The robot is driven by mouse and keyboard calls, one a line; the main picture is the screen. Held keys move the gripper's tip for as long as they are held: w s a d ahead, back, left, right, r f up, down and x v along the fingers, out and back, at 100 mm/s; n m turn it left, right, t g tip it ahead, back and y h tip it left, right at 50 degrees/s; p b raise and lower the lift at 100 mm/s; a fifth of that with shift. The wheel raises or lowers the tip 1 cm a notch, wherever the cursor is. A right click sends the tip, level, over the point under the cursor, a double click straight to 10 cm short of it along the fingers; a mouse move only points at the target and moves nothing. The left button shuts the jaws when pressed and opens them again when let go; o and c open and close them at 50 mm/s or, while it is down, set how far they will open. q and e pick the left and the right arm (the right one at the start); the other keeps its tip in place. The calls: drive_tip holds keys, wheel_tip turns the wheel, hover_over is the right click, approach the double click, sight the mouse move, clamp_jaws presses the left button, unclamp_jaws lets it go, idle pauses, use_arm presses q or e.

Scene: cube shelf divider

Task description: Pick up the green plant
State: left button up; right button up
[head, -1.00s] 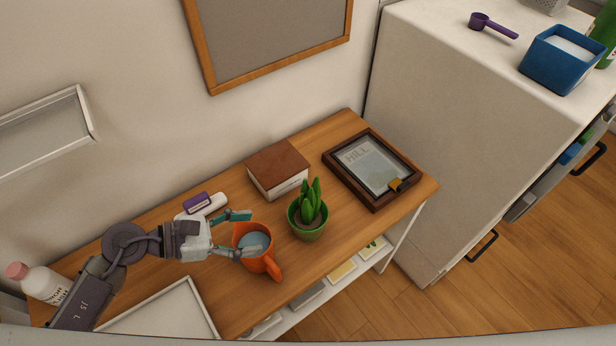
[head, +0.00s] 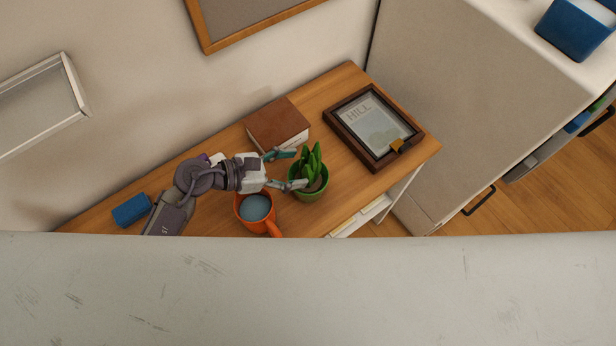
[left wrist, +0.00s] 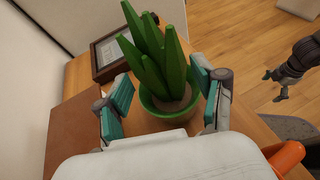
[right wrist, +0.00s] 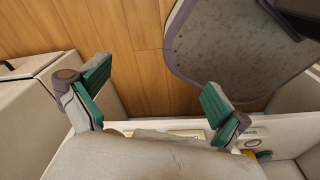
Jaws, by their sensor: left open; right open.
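The green plant (head: 313,164) stands upright in a green pot (head: 309,190) on the wooden shelf top. My left gripper (head: 293,168) is open at the plant's left side, its fingertips close to the leaves and the pot rim. In the left wrist view the plant (left wrist: 158,62) and its pot (left wrist: 170,118) show between the two spread fingers, a little beyond them. I cannot tell whether a finger touches the pot. My right gripper (right wrist: 155,88) is open and empty in the right wrist view, with the floor and a shelf front below it.
An orange mug (head: 256,208) stands just left of the pot, under my left gripper. A brown book (head: 277,124) lies behind, and a framed picture (head: 375,125) lies to the right. A blue block (head: 131,210) is at the left. A pale cabinet (head: 470,110) bounds the right.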

sight(308, 166)
use_arm(q)
drive_tip(key=p+x, duration=0.1)
drive_tip(key=x, duration=0.2)
drive_tip(key=shift+w+d, duration=0.1)
drive_tip(key=shift+d, duration=0.3)
drive_tip(key=shift+w+d+f, duration=0.1)
drive_tip(key=shift+d+f, duration=0.05)
drive_tip(key=shift+f, duration=0.05)
drive_tip(key=c, duration=0.4)
clamp_jaws()
drive_tip(key=shift+r, duration=0.1)
use_arm(e)
drive_tip(key=shift+s+d+r, duration=0.15)
drive_tip(key=shift+s+r, duration=0.45)
drive_tip(key=shift+r, duration=0.25)
